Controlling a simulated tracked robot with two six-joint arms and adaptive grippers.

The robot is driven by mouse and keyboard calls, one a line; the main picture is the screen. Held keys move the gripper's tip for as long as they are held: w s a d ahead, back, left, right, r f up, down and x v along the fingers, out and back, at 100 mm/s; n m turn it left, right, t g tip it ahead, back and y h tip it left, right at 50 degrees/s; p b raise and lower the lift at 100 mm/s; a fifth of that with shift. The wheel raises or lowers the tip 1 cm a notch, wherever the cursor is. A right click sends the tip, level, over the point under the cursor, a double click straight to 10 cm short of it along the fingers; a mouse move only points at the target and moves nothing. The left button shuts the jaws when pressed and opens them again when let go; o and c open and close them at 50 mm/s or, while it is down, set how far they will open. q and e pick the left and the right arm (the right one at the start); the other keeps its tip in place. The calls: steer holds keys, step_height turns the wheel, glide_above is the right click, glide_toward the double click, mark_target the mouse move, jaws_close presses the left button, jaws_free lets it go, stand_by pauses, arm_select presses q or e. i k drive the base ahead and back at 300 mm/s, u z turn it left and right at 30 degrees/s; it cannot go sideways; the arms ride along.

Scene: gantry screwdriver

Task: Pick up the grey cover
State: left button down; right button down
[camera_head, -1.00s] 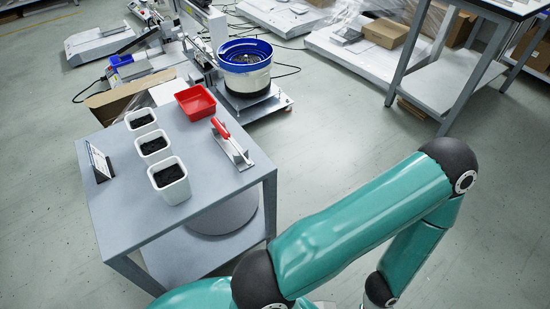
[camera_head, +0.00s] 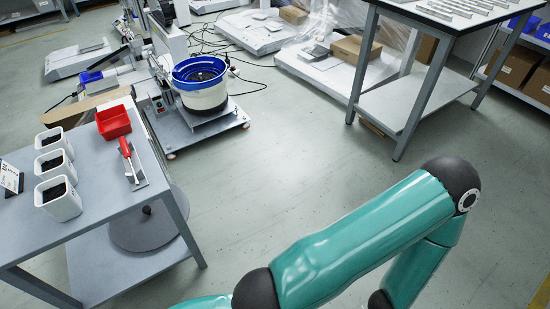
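I cannot make out with certainty which thing is the grey cover. Several flat grey pieces (camera_head: 468,5) lie on the top of the right-hand table (camera_head: 393,10), cut off by the upper edge of the picture. A round grey disc (camera_head: 150,228) sits low under the left grey table (camera_head: 95,215). One teal arm of mine fills the lower right, but its gripper is out of the picture. My other gripper does not show either.
The left table holds white bins (camera_head: 62,203) with dark contents, a red tray (camera_head: 113,121) and a red-handled tool (camera_head: 127,150). A blue-rimmed bowl feeder (camera_head: 200,88) stands behind it. Cardboard boxes (camera_head: 357,48) lie farther back. The middle floor is clear.

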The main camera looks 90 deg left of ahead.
mark_target(150, 228)
steer(key=z, duration=0.5)
steer(key=i, duration=0.15)
steer(key=u, duration=2.75)
steer(key=i, duration=2.25)
steer(key=u, duration=0.65)
steer(key=i, duration=0.8)
steer(key=u, duration=2.55)
